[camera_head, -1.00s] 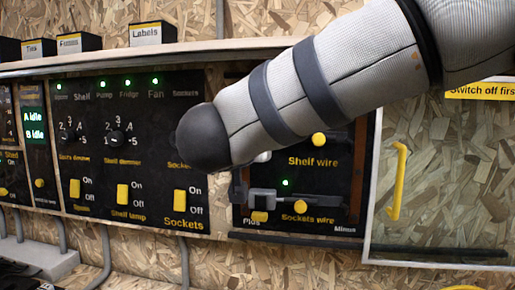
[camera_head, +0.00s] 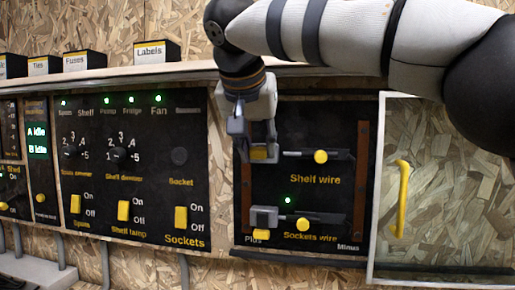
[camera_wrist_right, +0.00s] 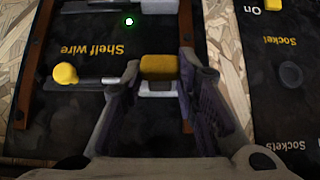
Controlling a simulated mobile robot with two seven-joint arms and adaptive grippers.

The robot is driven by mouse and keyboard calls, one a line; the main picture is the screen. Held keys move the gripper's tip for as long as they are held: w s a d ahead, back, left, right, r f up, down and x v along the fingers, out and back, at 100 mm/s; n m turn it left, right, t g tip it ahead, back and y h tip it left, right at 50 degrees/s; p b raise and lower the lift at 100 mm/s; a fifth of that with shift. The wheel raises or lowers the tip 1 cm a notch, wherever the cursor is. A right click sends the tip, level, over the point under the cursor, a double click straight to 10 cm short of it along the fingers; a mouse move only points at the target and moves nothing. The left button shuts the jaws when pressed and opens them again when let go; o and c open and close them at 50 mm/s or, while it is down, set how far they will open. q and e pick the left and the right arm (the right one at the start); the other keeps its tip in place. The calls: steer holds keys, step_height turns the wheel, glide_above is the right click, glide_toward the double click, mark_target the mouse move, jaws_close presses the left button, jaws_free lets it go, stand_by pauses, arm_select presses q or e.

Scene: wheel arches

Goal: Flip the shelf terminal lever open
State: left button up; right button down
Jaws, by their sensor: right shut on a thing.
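The shelf terminal lever is a yellow block (camera_head: 259,153) at the left end of the upper row on the black terminal panel. My right gripper (camera_head: 255,156) comes down from above and is shut on this lever. In the right wrist view the yellow lever (camera_wrist_right: 160,67) sits between the two fingers of the right gripper (camera_wrist_right: 159,74). The shelf wire's yellow knob (camera_head: 320,156) is just to the right, with a thin bar running toward the terminal. The gripper hides most of the terminal body in the head view. My left gripper is not in view.
Below is the sockets terminal (camera_head: 264,217) with its own yellow lever (camera_head: 261,235) and a sockets wire knob (camera_head: 303,224). A switch panel (camera_head: 150,195) is at the left. A clear cover with a yellow handle (camera_head: 403,200) is at the right.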

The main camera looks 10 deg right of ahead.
stand_by(0.5)
steer(key=c, duration=1.2)
jaws_free()
steer(key=shift+c, duration=0.2)
steer(key=shift+s+r, duration=0.1)
steer(key=v, duration=1.1)
steer(key=shift+a+r, duration=0.15)
steer(key=shift+r, duration=0.25)
steer(key=shift+s, duration=0.1)
